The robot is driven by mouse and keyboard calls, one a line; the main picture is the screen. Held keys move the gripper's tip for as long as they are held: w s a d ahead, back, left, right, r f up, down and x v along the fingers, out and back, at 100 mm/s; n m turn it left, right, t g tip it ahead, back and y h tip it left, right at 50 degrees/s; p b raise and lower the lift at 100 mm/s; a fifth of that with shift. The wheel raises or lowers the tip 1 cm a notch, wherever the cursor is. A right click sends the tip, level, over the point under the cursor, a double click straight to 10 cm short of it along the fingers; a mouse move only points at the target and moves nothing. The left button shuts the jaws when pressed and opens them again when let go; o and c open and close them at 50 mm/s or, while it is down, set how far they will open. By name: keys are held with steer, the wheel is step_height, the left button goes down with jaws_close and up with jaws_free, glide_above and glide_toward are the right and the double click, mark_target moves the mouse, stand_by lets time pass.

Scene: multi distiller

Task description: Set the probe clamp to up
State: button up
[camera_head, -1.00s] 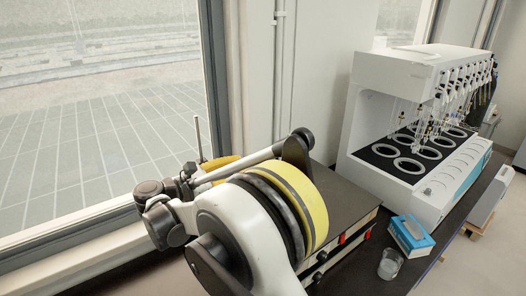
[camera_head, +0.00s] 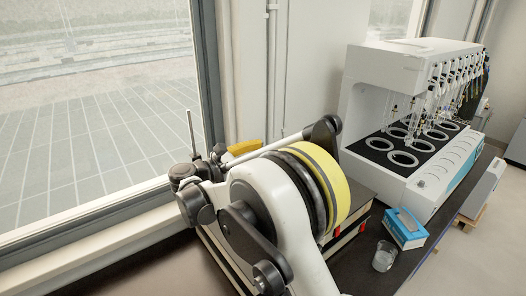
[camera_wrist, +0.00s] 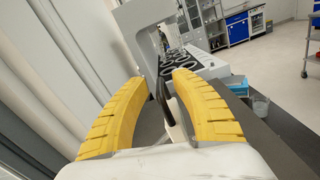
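In the head view my arm covers the middle of the bench, and only a bit of a yellow finger of my gripper (camera_head: 245,147) shows behind it. In the wrist view both yellow fingers of my gripper (camera_wrist: 158,88) show, with a gap between them. A dark upright bar and a pale piece (camera_wrist: 178,122) stand in that gap; contact with the fingers cannot be told. A thin upright metal rod (camera_head: 191,130) rises behind my arm by the window. I cannot make out clearly which part is the probe clamp, nor its setting.
The white multi distiller (camera_head: 400,75), with several ringed places, stands on the dark bench at the right. A blue and white box (camera_head: 403,229) and a glass beaker (camera_head: 384,257) stand before it. A low dark-topped device (camera_head: 345,246) is partly hidden by my arm. The window is left.

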jaws_close()
step_height(320, 180, up, 14)
steer(key=p, duration=0.5)
steer(key=shift+f, duration=0.2)
steer(key=shift+w, duration=0.1)
jaws_free()
